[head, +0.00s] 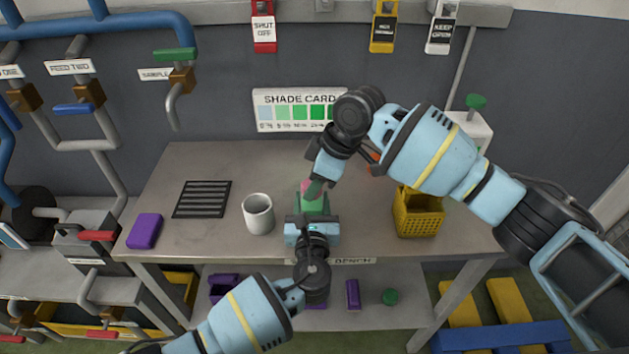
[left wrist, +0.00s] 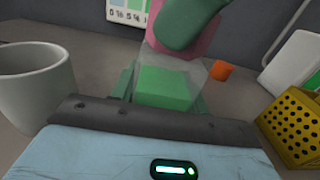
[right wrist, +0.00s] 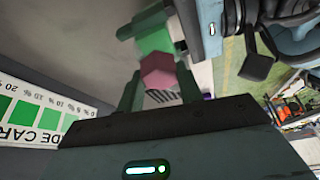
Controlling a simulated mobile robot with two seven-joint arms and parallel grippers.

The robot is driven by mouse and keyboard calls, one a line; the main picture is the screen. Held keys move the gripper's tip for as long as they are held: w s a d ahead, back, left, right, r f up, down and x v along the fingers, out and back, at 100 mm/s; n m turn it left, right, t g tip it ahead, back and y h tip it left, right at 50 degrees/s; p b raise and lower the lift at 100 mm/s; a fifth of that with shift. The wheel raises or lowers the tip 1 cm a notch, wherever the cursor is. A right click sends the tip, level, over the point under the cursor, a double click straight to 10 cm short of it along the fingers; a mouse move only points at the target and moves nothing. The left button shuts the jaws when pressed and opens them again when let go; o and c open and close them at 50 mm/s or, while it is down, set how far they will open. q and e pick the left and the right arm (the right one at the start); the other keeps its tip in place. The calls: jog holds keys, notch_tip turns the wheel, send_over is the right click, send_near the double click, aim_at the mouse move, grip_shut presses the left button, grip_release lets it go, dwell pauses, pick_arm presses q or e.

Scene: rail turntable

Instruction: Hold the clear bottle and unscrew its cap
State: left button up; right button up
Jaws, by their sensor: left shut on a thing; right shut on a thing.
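The clear bottle (left wrist: 163,88) with green contents stands upright in the left wrist view; its green also shows in the head view (head: 312,204). My left gripper (head: 312,217) is shut on the bottle low down, from the front. The pink cap (right wrist: 158,72) is at the bottle's top, between the green fingers of my right gripper (right wrist: 160,92), which is shut on it. The cap also shows in the left wrist view (left wrist: 202,38), partly hidden by a right finger. I cannot tell whether the cap's thread is still engaged.
A white mug (head: 258,214) stands close left of the bottle. A yellow perforated basket (head: 418,214) stands to the right, with a small orange thing (left wrist: 222,70) behind. A black grille (head: 202,199) and purple block (head: 145,231) lie left. The shade card (head: 292,97) is behind.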

jog(key=shift+d+f+n+g, duration=0.1)
jog(key=shift+n+g, duration=0.4)
jog(key=shift+n, duration=0.7)
jog(key=n+g, duration=0.1)
jog(key=n, duration=0.1)
jog(key=shift+w+n, duration=0.15)
jog(key=shift+n, duration=0.25)
jog(key=shift+n+g+h, duration=0.3)
jog(key=shift+n+g, duration=0.3)
jog(key=shift+n, duration=1)
jog(key=o, duration=1.1)
jog(key=shift+o, duration=0.4)
